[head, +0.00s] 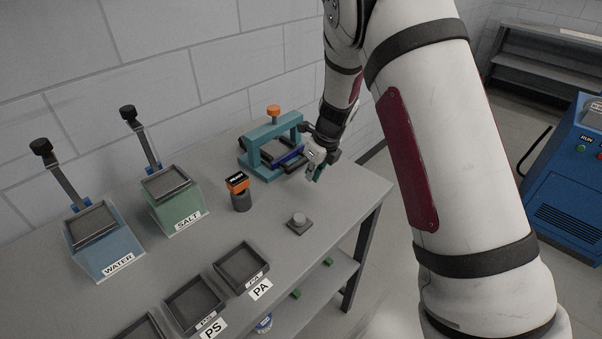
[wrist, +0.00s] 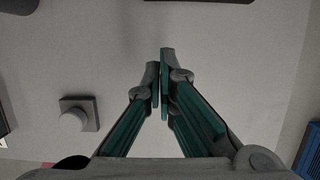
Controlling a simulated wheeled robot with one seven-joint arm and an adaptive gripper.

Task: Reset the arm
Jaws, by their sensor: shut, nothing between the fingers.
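My white arm (head: 455,130) reaches from the lower right up and over to the far right part of the grey bench (head: 345,215). My gripper (head: 317,174) hangs above the bench, just right of a teal frame with an orange knob (head: 274,113). In the wrist view my gripper (wrist: 160,75) has its teal fingers together at the tips, shut with nothing between them. Bare bench top lies below the fingers. A grey square block with a round top (head: 299,222) stands in front of the gripper; it also shows at left in the wrist view (wrist: 76,117).
A blue WATER box (head: 105,250) and a green SALT box (head: 178,205) stand at the back left. A dark cylinder with an orange top (head: 240,190) stands mid-bench. Trays labelled PS (head: 195,303) and PA (head: 241,268) line the front. A blue machine (head: 570,190) stands right.

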